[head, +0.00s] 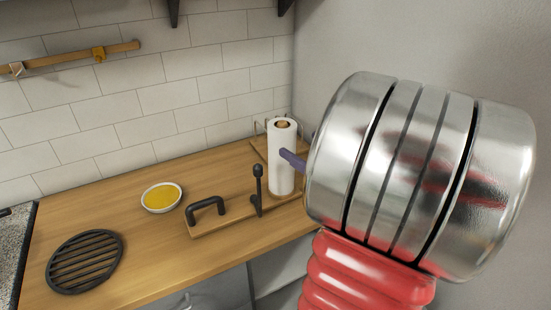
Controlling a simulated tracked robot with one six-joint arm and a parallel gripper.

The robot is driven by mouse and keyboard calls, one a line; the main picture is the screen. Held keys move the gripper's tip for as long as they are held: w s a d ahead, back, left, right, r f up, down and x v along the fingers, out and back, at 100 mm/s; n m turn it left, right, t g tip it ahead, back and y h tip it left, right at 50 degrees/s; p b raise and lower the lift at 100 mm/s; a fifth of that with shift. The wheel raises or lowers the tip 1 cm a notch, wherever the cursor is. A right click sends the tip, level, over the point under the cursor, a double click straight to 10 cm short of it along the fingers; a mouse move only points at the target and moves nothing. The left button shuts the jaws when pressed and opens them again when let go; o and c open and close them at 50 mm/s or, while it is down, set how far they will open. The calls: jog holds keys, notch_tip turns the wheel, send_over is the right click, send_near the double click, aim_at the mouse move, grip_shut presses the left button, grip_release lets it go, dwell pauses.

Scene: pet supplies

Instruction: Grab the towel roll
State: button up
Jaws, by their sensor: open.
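The towel roll (283,166) is white and stands upright near the back right corner of the wooden counter, with a brown core showing at its top. My gripper (293,159) shows only as a small purple-grey finger part sticking out to the left of my large silver arm link. This part overlaps the right side of the roll in the head view. I cannot tell whether it touches the roll or is in front of it. The rest of my gripper is hidden behind my arm.
A wooden board with a black handle (205,206) and a black upright post (258,190) lies left of the roll. A white bowl with yellow contents (161,198) and a round black trivet (85,262) are farther left. A tiled wall (150,100) stands behind.

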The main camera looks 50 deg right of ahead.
aim_at(291, 139)
jog(key=w, duration=0.8)
jog(key=shift+w+d, duration=0.1)
jog(key=shift+d, duration=0.25)
jog(key=shift+w, duration=0.15)
jog(key=shift+w+d+f, duration=0.1)
jog(key=shift+w+d, duration=0.1)
jog(key=shift+w, duration=1.1)
jog(key=shift+w+d+f, duration=0.1)
jog(key=shift+w+d, duration=0.1)
jog(key=shift+w, duration=1.1)
jog(key=c, duration=1.5)
